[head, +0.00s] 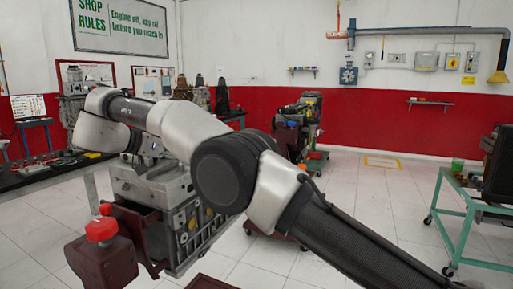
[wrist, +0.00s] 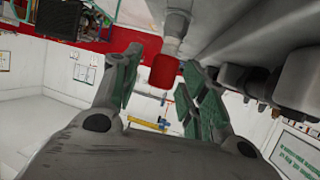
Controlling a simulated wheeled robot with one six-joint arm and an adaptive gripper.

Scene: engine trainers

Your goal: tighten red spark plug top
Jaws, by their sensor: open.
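The red spark plug top (wrist: 165,71) shows in the wrist view as a short red cylinder on a pale stem, against the grey engine underside. My gripper (wrist: 162,62) is open, with one greenish finger on each side of the red top. Gaps show on both sides, and neither finger visibly touches it. I cannot tell how far along the fingers it sits. In the head view the grey engine block (head: 192,215) stands behind my arm. My arm hides the upper engine, and I cannot make out the gripper or the plug there.
A red knob (head: 101,229) sits on a dark red box at the front left. A dark workbench (head: 40,177) runs along the left. Another engine trainer (head: 296,130) stands behind, and a green cart (head: 470,200) is at right. Tiled floor is clear between them.

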